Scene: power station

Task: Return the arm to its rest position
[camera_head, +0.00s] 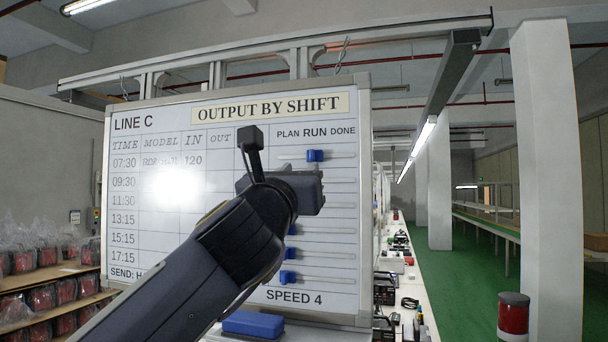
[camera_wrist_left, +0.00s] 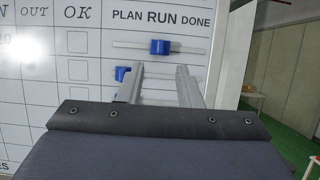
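My left arm comes in from the lower left in the head view and is raised in front of the whiteboard (camera_head: 220,130). My left gripper (camera_head: 312,190) points toward the board, over its right-hand slider columns; its fingertips are hidden there. In the left wrist view, the two grey fingers of the left gripper (camera_wrist_left: 160,78) stand apart with nothing between them. The top blue slider (camera_head: 315,155) sits under RUN, just above the fingers in the left wrist view (camera_wrist_left: 160,47). Another blue slider (camera_wrist_left: 122,73) shows beside the left finger. My right gripper is not in view.
More blue sliders (camera_head: 288,278) sit lower on the board, toward PLAN. A blue block (camera_head: 253,323) lies below the board. A long white bench (camera_head: 408,262) with devices runs back at right, near a pillar (camera_head: 545,160) and red-and-black post (camera_head: 513,316). Shelves with bagged items (camera_head: 40,298) stand left.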

